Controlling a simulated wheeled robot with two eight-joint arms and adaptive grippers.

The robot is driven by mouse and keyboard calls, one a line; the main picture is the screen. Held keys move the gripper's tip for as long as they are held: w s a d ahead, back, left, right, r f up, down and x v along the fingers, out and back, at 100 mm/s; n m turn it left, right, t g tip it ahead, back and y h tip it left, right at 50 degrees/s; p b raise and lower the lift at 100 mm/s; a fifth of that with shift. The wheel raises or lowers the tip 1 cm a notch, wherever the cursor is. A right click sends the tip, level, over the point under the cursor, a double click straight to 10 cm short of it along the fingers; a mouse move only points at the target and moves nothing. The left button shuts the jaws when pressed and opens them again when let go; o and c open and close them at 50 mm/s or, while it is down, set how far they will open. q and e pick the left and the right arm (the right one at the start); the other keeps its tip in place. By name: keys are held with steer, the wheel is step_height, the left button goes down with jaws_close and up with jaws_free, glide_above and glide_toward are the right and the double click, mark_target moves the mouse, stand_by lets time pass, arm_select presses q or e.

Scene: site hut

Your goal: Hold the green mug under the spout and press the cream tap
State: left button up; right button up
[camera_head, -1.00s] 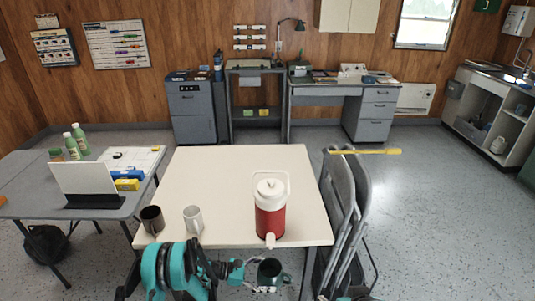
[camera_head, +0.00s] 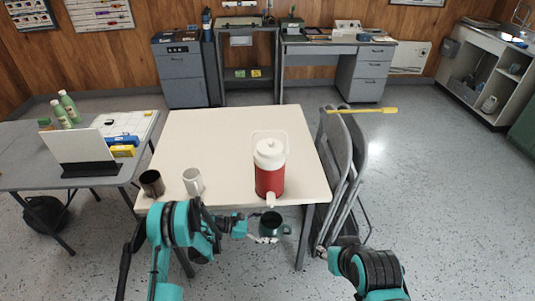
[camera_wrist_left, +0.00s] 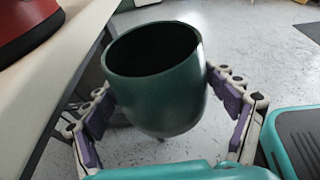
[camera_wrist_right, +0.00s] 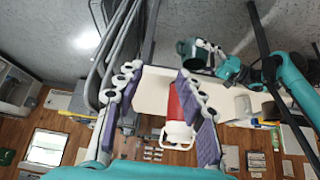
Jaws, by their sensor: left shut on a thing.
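The green mug (camera_head: 269,226) is upright in my left gripper (camera_head: 262,239), in front of the table's near edge and just below the spout. In the left wrist view the fingers close around the mug (camera_wrist_left: 155,90) from both sides. The red drinks cooler (camera_head: 269,180) with a white lid stands at the table's front edge. Its cream tap (camera_head: 269,199) points over that edge towards me. My right gripper (camera_wrist_right: 158,75) is open and empty in the right wrist view, with the cooler (camera_wrist_right: 175,103) and mug (camera_wrist_right: 187,50) beyond it. The mug's inside looks dark.
A dark mug (camera_head: 151,183) and a pale mug (camera_head: 193,181) stand at the front left of the cream table (camera_head: 220,135). Folded grey chairs (camera_head: 340,160) lean at its right side, close to my right arm. A yellow bar (camera_head: 362,110) lies across their top.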

steer(key=shift+w+a+r, duration=0.3)
steer(key=shift+w+r, duration=0.05)
steer(key=shift+w, duration=0.3)
steer(key=shift+w+a+r, duration=0.25)
steer(key=shift+w+r, duration=0.05)
steer(key=shift+w, duration=0.3)
jaws_close()
steer(key=w+a+f+y, duration=0.1)
steer(key=w+a, duration=0.3)
steer(key=w, duration=0.3)
steer(key=w+a+f+g+y, duration=0.1)
steer(key=w+a, duration=0.3)
steer(key=w, duration=0.4)
steer(key=w+a+f+y, duration=0.1)
steer(key=w+a, duration=0.3)
steer(key=w, duration=0.4)
steer(key=shift+w+a+f+m+g+y, duration=0.1)
steer(key=shift+a+f+m+g+y, duration=0.1)
steer(key=shift+f, duration=0.25)
steer(key=shift+w+a+f+m+g+y, duration=0.1)
steer(key=shift+a+f+m+g+y, duration=0.1)
steer(key=shift+f, duration=2.95)
